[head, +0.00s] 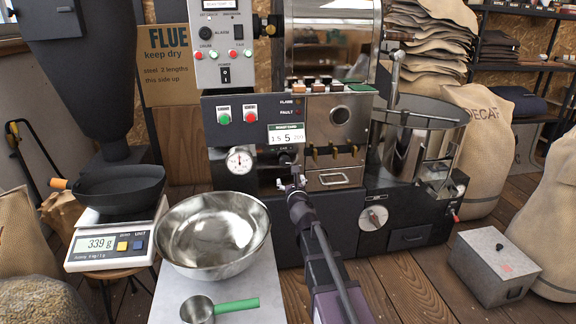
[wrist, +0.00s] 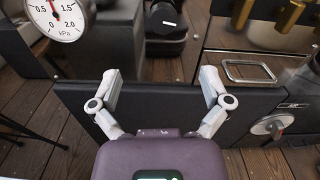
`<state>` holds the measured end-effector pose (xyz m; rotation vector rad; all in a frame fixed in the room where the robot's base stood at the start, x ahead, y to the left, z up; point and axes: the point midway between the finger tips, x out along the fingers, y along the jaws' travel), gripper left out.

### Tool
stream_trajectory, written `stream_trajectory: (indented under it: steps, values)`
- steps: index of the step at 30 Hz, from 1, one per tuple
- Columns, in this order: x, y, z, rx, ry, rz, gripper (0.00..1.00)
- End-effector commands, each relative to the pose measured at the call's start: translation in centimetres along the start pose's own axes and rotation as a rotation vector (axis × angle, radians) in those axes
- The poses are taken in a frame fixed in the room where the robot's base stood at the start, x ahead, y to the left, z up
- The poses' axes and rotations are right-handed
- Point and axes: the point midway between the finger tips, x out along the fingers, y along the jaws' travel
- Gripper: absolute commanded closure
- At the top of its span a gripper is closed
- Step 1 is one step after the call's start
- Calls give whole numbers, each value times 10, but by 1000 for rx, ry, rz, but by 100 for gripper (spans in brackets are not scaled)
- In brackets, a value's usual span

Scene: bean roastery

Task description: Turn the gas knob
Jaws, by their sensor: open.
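The gas knob (head: 286,159) is a small dark knob under a small label on the roaster's front panel, right of the round pressure gauge (head: 240,160). In the wrist view the dark round knob (wrist: 163,17) shows at the top centre, partly cut off by the edge. My gripper (head: 289,182) is just below the knob in the head view. In the wrist view my gripper (wrist: 160,88) has its two pale fingers spread wide, with nothing between them. The knob lies beyond the fingertips, roughly centred between them, and appears apart from them.
A steel bowl (head: 212,232) and a green-handled scoop (head: 199,309) are on the pale bench left of my arm. A scale (head: 104,244) holds a black pan. Another dial (head: 374,217) is low on the right. A metal box (head: 493,266) stands on the floor at right.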

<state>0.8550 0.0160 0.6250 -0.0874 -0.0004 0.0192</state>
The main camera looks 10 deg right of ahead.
Motion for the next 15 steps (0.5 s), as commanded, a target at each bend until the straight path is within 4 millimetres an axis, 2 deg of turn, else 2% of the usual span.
stream_trajectory:
  steps: [15]
  values:
    - [3,-12,-2,0,1,-14,2]
